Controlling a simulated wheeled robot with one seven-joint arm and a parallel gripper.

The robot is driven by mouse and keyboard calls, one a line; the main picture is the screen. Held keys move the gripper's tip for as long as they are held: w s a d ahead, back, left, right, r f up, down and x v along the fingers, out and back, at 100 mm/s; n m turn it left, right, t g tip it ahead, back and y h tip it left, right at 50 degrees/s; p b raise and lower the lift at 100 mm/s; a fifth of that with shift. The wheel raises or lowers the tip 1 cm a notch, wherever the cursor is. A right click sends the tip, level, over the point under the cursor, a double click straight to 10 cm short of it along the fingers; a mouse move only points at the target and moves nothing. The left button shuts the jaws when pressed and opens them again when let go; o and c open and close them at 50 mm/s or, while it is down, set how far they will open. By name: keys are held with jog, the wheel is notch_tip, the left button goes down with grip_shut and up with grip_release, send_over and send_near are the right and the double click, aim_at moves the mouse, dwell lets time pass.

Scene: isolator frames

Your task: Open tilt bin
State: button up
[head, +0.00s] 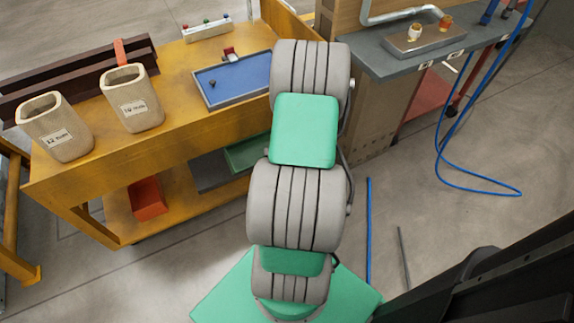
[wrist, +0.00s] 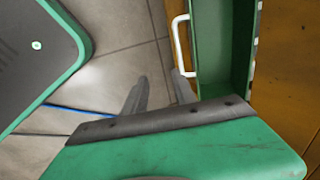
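A green bin (wrist: 213,75) with a white handle (wrist: 177,38) on its left side shows at the top right of the wrist view, beside an orange-yellow surface. I see into its green interior; I cannot tell how far it is tilted. My gripper (wrist: 159,76) has its two grey fingers apart, with floor visible between them. The right fingertip is at the lower end of the handle; I cannot tell whether they touch. In the head view, a green bin (head: 246,152) shows partly at the yellow cart's lower level, and my arm hides my gripper.
The yellow cart (head: 185,95) carries two beige pots (head: 55,128) (head: 132,98) and a blue tray (head: 236,78). A red-orange bin (head: 148,198) sits on its lower shelf. A grey bench (head: 410,65) stands at right. A blue hose (head: 440,160) hangs to the floor.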

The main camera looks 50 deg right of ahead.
jog(key=p+v, duration=0.1)
jog(key=v, duration=0.5)
jog(key=shift+r, duration=0.1)
